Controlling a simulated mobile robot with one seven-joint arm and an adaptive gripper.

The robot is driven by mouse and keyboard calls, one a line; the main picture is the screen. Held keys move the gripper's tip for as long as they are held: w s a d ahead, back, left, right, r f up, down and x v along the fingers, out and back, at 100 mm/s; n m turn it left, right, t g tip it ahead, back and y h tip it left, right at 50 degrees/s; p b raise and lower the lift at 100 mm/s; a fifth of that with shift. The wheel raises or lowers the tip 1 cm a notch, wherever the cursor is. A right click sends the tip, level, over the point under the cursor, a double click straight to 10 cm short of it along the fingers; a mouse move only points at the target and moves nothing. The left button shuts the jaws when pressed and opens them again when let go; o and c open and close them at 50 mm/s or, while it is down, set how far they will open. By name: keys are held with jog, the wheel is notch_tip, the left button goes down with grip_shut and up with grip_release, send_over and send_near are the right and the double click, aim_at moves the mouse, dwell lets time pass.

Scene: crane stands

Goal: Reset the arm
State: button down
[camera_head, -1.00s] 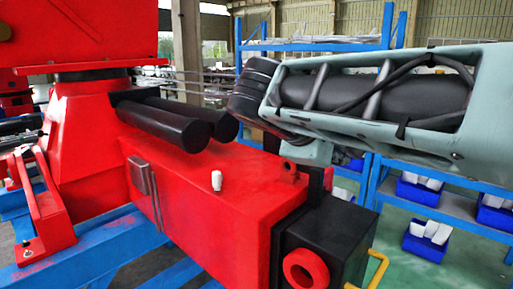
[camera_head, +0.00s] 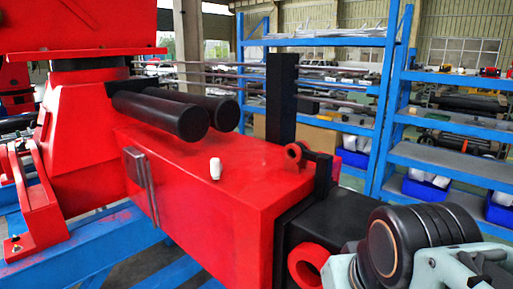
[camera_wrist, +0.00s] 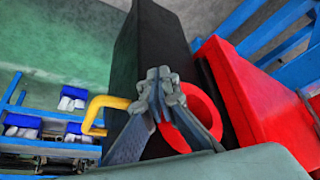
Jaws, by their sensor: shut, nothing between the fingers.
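My gripper (camera_wrist: 160,76) shows in the wrist view, shut and empty. Its fingers meet in front of a black block (camera_wrist: 150,40) and a red ring (camera_wrist: 196,105). I cannot tell whether it touches them. In the head view my arm's joint and a pale grey-green link fill the lower right corner; my gripper's fingers are not visible there.
The red crane beam (camera_head: 235,190) carries a small white object (camera_head: 215,168) on top. A black post (camera_head: 281,95) stands behind it. A yellow handle (camera_wrist: 95,115) juts from the black block. Blue shelves (camera_head: 320,42) stand at the back, with blue bins (camera_head: 425,188).

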notch_tip(320, 180, up, 16)
jog(key=p, duration=1.6)
jog(key=shift+m, duration=0.3)
jog(key=shift+f, duration=0.1)
